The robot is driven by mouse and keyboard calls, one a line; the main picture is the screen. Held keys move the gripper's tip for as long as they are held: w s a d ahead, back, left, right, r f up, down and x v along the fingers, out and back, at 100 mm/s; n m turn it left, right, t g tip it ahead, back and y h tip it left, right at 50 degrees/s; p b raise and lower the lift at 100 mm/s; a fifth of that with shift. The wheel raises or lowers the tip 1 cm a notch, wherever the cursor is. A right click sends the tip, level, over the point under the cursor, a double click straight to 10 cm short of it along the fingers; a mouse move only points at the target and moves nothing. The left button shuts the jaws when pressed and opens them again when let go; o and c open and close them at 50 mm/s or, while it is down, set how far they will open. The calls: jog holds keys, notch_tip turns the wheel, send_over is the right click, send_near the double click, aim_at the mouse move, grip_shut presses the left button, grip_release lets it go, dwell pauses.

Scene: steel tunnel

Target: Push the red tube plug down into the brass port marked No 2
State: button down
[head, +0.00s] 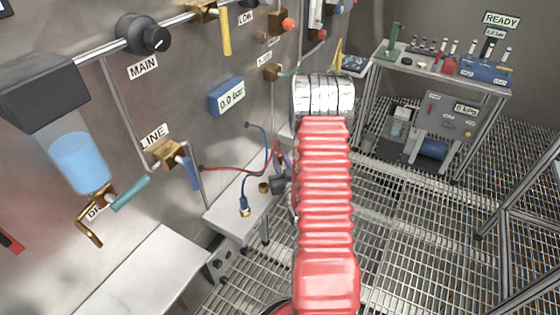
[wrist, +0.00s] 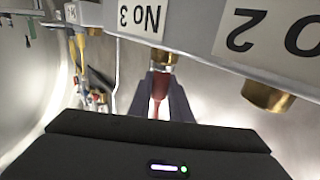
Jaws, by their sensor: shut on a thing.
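In the wrist view, which shows the labels upside down, my gripper (wrist: 158,88) is shut on the red tube plug (wrist: 160,84). The plug lines up with the brass port (wrist: 163,58) beside the label No 3 (wrist: 141,18). I cannot tell whether they touch or how deep the plug sits. The No 2 brass port (wrist: 268,97) is to the right, apart from my gripper, beside its label (wrist: 268,32). In the head view, my red-sleeved arm hides most of the gripper; a red tube (head: 238,169) runs from the wall towards it.
Wall valves and a blue gauge (head: 226,96) stand left of my arm. A bench (head: 440,82) with instruments stands behind at the right.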

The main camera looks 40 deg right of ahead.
aim_at(279, 153)
jog(key=shift+r, duration=0.15)
jog(key=shift+r, duration=4.9)
